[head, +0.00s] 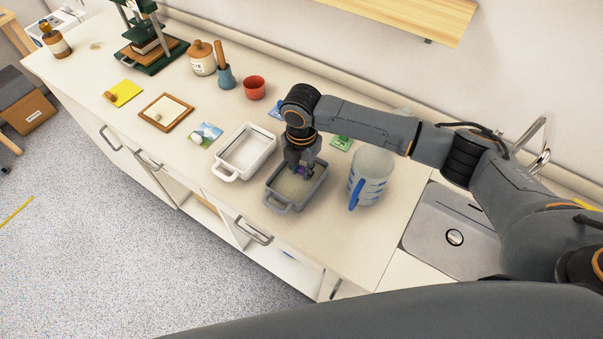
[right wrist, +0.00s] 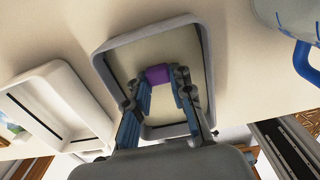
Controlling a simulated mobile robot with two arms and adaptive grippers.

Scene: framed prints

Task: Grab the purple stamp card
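My right gripper (head: 300,166) reaches down over the grey tray (head: 287,207) on the counter. The purple stamp card (right wrist: 158,74) shows as a small purple piece between its fingertips in the right wrist view. It fills the gap between them, and the fingers appear closed on it. In the head view only a bit of purple shows at the fingertips, the rest hidden by the gripper. I cannot tell whether the card touches the tray floor. My left gripper is not in view.
A white tray (head: 244,152) stands left of the grey one, and a large striped jug with a blue handle (head: 369,178) stands close on the right. A red cup (head: 254,88) is behind. A sink (head: 455,232) lies at the right. Green and blue cards lie behind my arm.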

